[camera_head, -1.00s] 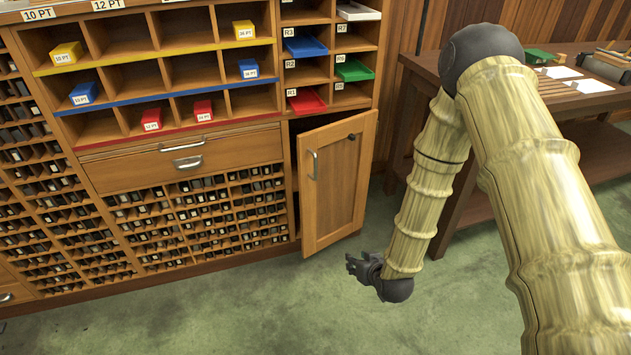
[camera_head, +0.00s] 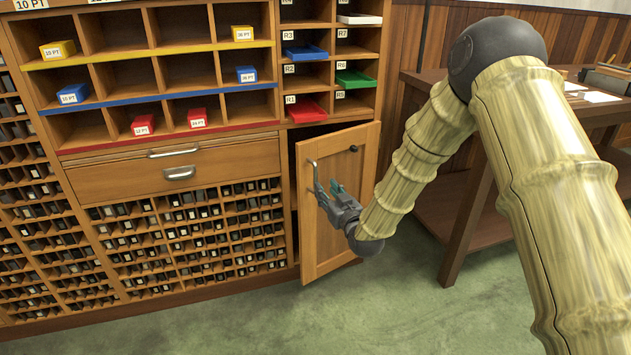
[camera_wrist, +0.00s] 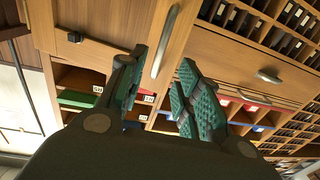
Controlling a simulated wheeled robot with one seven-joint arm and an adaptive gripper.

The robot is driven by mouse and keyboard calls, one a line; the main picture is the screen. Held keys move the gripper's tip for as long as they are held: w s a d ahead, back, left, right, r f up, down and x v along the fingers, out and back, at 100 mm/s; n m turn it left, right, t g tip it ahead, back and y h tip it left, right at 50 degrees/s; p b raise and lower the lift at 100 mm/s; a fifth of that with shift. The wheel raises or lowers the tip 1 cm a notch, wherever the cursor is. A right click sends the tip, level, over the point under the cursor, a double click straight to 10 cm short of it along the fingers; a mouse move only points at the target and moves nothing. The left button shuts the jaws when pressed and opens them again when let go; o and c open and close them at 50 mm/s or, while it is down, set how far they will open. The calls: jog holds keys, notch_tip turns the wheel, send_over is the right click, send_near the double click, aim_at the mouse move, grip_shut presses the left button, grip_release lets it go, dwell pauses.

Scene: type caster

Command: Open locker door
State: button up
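The locker door (camera_head: 333,235) is a wooden panel door below the small cubbies, standing partly open with a dark gap at its left side. Its metal handle (camera_head: 316,174) is a vertical bar near the door's left edge. My gripper (camera_head: 327,188) is in front of the door near the handle. In the wrist view my gripper (camera_wrist: 157,95) is open, with its green padded fingers apart. The handle (camera_wrist: 164,40) shows in that view just beyond the fingertips, in line with the space between them. I cannot tell whether either finger touches it.
A wooden cabinet with open cubbies holds small colored boxes, and a wide drawer (camera_head: 180,168) sits left of the door. Type compartments (camera_head: 190,235) lie below it. A dark wooden table (camera_head: 470,200) stands at the right. The green floor in front is clear.

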aim_at(316, 178)
jog(key=b+x, duration=0.2)
jog(key=x, duration=0.7)
jog(key=shift+w, duration=0.15)
grip_shut()
